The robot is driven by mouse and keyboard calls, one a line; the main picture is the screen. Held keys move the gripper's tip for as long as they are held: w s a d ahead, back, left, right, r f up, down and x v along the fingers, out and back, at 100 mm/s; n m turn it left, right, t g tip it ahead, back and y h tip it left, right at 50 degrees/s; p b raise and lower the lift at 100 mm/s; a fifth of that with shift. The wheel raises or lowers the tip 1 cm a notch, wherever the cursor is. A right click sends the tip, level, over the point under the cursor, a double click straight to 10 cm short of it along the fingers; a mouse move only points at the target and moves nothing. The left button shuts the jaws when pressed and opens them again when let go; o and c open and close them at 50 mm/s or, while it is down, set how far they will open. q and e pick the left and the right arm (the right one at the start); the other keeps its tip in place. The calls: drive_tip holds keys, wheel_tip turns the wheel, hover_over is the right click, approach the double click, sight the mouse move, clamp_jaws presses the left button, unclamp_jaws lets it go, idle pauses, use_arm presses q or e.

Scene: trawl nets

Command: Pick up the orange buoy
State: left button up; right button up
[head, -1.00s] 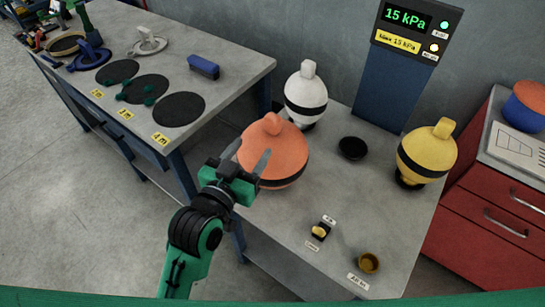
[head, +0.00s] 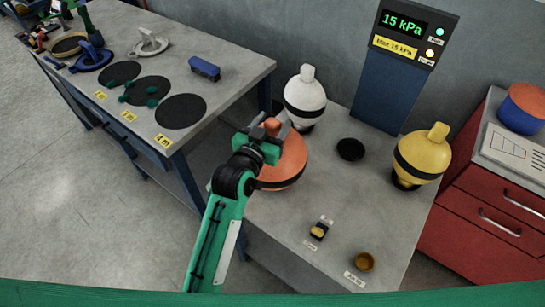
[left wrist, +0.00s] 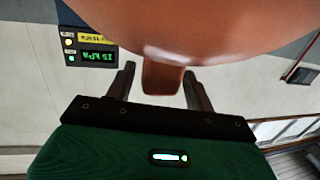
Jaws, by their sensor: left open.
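The orange buoy (head: 285,166) with a black band sits on the grey bench, partly hidden by my left arm. Its top knob (head: 271,127) shows between the fingers of my left gripper (head: 268,127). In the left wrist view the buoy's round body (left wrist: 200,25) fills the top. Its knob (left wrist: 162,78) lies between the two open fingers of my left gripper (left wrist: 160,90), with a gap visible on each side. My right gripper is not in view.
A white buoy (head: 304,94) stands behind the orange one and a yellow buoy (head: 422,152) to the right. A black round stand (head: 351,149) lies between them. A pressure display (head: 404,35) reads 15 kPa.

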use_arm(q)
drive_tip(key=shift+w+d, duration=0.1)
drive_tip(key=shift+w, duration=0.05)
clamp_jaws()
idle(1.0)
drive_tip(key=shift+r, duration=0.1)
